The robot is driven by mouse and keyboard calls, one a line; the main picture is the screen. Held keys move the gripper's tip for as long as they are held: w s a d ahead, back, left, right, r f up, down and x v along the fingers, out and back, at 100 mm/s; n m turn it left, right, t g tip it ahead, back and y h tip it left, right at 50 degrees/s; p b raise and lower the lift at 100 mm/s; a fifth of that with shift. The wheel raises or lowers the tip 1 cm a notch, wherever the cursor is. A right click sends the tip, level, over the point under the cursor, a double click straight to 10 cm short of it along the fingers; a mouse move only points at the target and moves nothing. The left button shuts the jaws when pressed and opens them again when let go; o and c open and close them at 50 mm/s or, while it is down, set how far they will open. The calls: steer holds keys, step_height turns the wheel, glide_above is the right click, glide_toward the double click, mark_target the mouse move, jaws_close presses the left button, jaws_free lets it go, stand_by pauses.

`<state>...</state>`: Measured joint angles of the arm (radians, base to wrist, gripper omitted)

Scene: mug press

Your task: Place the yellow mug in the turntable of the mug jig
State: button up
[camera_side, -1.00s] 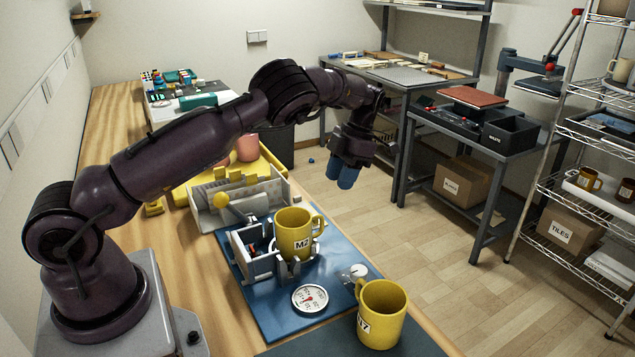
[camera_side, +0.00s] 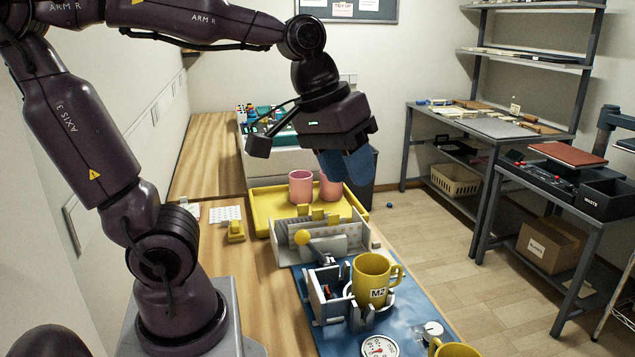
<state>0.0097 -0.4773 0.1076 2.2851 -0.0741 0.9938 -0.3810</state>
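A yellow mug marked M2 (camera_side: 371,278) stands upright in the mug jig (camera_side: 324,297), with its handle to the right. A white ring, apparently the turntable (camera_side: 388,300), shows around its base; the mug hides the rest of it. A second yellow mug (camera_side: 455,350) is at the bottom edge, mostly cut off. My gripper (camera_side: 347,166) hangs in the air above and behind the jig, well clear of both mugs.
The jig stands on a blue plate (camera_side: 405,315) with a dial gauge (camera_side: 379,346). Behind are a grey divided box (camera_side: 352,239) and a yellow tray (camera_side: 265,203) with two pink mugs (camera_side: 301,187).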

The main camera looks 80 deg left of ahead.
steer(key=s+m, duration=0.1)
steer(key=m, duration=0.1)
steer(key=s+d+f+m+t, duration=0.1)
steer(key=s+m, duration=0.2)
steer(key=shift+s+d+f+m+t+y, duration=0.2)
steer(key=shift+s+m+t+y, duration=0.1)
steer(key=shift+m+t+y, duration=0.1)
